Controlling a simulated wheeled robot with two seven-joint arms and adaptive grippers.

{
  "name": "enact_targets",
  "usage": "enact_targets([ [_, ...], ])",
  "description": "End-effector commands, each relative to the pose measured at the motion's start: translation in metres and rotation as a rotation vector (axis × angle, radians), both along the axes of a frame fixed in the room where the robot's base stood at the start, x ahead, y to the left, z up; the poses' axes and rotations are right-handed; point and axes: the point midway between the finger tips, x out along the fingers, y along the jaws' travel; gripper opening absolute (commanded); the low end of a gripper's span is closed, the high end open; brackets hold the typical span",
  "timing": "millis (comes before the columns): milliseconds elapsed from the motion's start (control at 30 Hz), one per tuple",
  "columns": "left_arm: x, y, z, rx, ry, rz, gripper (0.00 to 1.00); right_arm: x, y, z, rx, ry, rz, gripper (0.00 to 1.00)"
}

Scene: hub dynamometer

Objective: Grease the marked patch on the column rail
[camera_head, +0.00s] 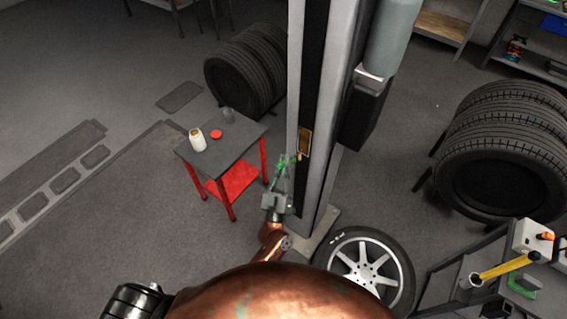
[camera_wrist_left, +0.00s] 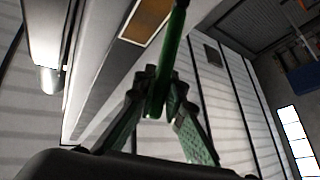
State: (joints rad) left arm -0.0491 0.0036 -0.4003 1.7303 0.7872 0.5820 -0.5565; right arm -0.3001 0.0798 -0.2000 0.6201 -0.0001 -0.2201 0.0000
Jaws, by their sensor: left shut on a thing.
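The marked patch (camera_head: 304,142) is a brown-gold rectangle on the dark rail (camera_head: 308,85) of the upright column. It also shows at the top of the left wrist view (camera_wrist_left: 148,18). My left gripper (camera_head: 283,176) is shut on a green-handled brush (camera_wrist_left: 170,55), which points up toward the column. The brush's orange-looking tip (camera_head: 299,156) is at the patch's lower left edge; I cannot tell whether it touches. A white jar (camera_head: 197,140) stands on a small side table beside a red lid (camera_head: 216,134). My right gripper is not in view.
A wheel (camera_head: 366,266) lies at the column's foot. Stacked tyres stand behind (camera_head: 245,72) and at right (camera_head: 500,150). A cart (camera_head: 470,270) is at lower right. Floor left of the table is mostly clear.

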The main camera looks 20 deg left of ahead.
Motion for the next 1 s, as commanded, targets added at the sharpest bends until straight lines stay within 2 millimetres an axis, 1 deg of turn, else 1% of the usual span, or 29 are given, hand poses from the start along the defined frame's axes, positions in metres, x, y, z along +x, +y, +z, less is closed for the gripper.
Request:
enact_targets([
  [267, 0.001, 0.000, 0.000, 0.000, -0.001, 0.000, 0.00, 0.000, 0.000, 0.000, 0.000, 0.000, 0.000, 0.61],
  [1000, 0.013, -0.004, 0.000, 0.000, 0.000, 0.000, 0.00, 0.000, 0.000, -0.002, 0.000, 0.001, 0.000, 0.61],
])
